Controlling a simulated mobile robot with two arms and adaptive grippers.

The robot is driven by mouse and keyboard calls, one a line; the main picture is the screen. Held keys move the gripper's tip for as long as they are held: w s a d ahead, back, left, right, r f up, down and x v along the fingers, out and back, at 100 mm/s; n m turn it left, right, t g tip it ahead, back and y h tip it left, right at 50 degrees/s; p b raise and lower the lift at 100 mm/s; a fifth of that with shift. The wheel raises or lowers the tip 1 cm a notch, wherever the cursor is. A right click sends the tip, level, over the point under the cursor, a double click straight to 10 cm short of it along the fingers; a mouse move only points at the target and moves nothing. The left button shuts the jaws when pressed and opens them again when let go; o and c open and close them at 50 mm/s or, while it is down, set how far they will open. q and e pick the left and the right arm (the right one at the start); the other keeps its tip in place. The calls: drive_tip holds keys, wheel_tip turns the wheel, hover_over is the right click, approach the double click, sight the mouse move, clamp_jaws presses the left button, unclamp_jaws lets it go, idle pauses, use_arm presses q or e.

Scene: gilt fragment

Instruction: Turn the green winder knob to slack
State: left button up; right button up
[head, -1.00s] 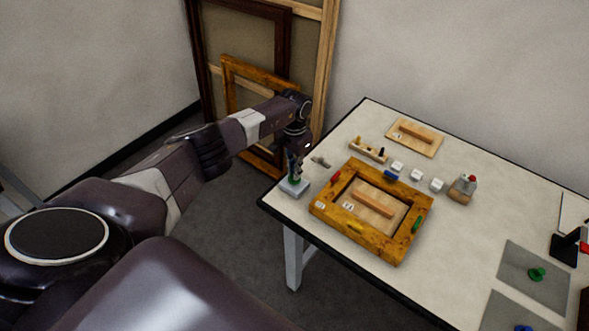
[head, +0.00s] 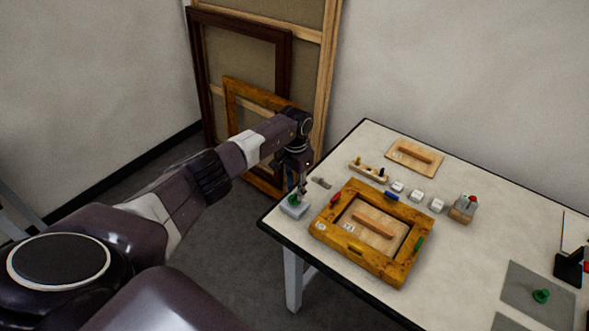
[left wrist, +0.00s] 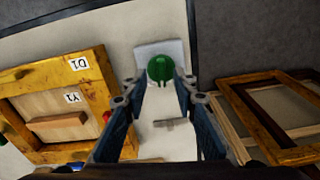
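The green winder knob (head: 293,199) sits on a small pale block (head: 296,209) at the table's left corner. In the left wrist view the knob (left wrist: 160,69) shows a slot and lies ahead, at the fingertips. My left gripper (head: 301,187) is just above the block. In the left wrist view its blue-padded fingers (left wrist: 160,80) are apart, one on each side of the knob's line. I cannot tell whether they touch it. My right gripper is not in view.
A yellow wooden frame (head: 393,271) with coloured clips lies right of the block. A small grey metal piece (head: 321,183) lies close behind it. Picture frames (head: 203,80) lean behind my arm.

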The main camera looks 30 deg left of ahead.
sight(295, 195)
use_arm(q)
wheel_tip(295, 195, up, 11)
drive_tip(key=shift+a+f, duration=0.15)
drive_tip(key=shift+f, duration=0.05)
idle(0.3)
